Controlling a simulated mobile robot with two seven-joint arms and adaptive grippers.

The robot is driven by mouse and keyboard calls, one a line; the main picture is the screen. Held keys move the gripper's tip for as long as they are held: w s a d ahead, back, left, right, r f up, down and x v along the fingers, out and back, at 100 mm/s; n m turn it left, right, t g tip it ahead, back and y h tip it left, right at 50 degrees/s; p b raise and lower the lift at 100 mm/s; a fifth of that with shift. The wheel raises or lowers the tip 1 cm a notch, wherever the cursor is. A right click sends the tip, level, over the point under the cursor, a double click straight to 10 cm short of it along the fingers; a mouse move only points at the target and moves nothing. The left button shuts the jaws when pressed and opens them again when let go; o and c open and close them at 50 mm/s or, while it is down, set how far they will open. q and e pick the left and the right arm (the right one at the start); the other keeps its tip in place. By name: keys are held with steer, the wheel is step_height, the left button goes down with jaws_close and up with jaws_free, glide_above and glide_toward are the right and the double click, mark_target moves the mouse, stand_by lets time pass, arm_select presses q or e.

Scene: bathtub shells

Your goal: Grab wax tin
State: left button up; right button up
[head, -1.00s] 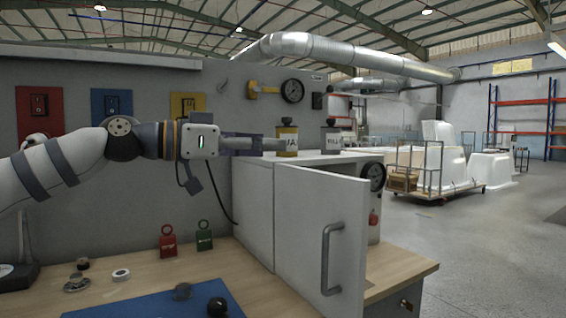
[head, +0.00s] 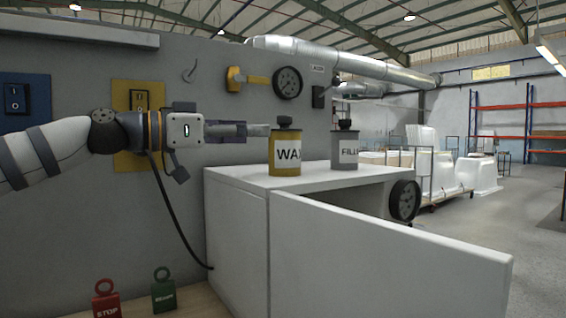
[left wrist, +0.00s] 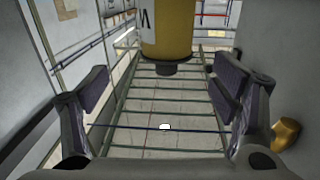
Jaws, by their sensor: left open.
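The wax tin (head: 285,152) is a yellow can with a white WAX label and a dark grey top. It stands upright on top of the white cabinet (head: 300,178). My left gripper (head: 256,131) is level with the tin's upper part, just to its left in the head view. In the left wrist view the tin (left wrist: 167,35) shows ahead of the open, empty fingers of my left gripper (left wrist: 163,88), roughly centred between them. The tin is not gripped. My right gripper is not in view.
A grey filler tin (head: 344,152) stands right of the wax tin on the cabinet. The cabinet's white door (head: 390,255) hangs open toward me. Red and green tags (head: 163,292) stand below.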

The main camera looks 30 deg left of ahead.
mark_target(284, 125)
arm_select(q)
steer(key=shift+x, duration=0.8)
steer(key=shift+w+d+f, duration=0.1)
steer(key=shift+w+d, duration=0.15)
steer(key=shift+w, duration=0.45)
steer(key=x, duration=0.5)
steer(key=shift+w+a, duration=0.1)
steer(key=shift+w, duration=0.2)
steer(key=shift+s, duration=0.1)
steer(key=shift+c, duration=0.5)
steer(key=shift+r, duration=0.2)
jaws_close()
